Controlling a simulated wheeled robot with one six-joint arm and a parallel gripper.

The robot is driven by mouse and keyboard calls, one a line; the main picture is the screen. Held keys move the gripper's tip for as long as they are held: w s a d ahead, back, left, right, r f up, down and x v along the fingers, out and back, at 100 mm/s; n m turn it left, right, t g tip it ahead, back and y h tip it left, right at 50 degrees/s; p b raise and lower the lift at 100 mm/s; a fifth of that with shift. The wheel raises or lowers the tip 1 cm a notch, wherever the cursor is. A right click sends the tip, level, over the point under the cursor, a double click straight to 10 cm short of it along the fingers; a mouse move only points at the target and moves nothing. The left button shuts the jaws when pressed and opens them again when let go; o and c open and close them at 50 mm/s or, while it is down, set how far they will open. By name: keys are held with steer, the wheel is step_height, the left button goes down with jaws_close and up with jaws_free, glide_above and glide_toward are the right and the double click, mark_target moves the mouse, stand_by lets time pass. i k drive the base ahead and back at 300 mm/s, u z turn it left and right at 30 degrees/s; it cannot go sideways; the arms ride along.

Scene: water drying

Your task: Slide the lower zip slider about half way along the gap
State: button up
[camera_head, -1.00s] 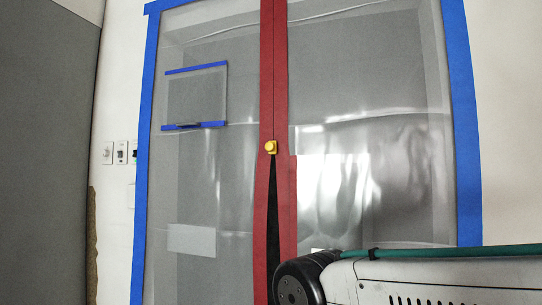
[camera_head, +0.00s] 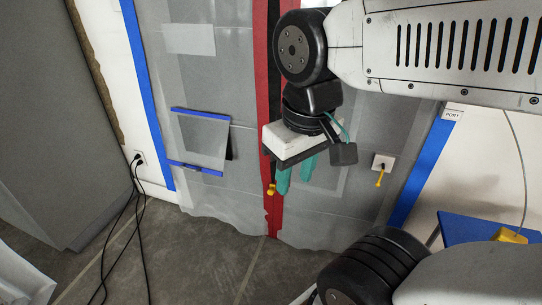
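A plastic sheet wall (camera_head: 215,205) has a red zip strip (camera_head: 262,95) running down its middle. A dark gap shows between the strip's two red edges in the upper part of the picture. The small yellow lower zip slider (camera_head: 270,189) sits on the red strip near its lower end. My gripper (camera_head: 295,178) hangs in front of the strip, with two teal fingers pointing down and a space between them. It looks open and empty. The left finger is just right of the slider; whether they touch cannot be told. My gripper's white body hides part of the strip. The upper slider is out of view.
A white plate (camera_head: 383,162) with a yellow hanging piece is on the sheet at right. A blue table (camera_head: 470,228) stands at far right. Black cables (camera_head: 137,215) run from a wall outlet to the floor at left. Grey floor (camera_head: 200,260) lies open below.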

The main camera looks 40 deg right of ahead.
mark_target(270, 192)
steer(key=u, duration=0.05)
steer(key=k, duration=0.5)
steer(key=z, duration=0.55)
steer(key=i, duration=1.3)
steer(key=u, duration=0.4)
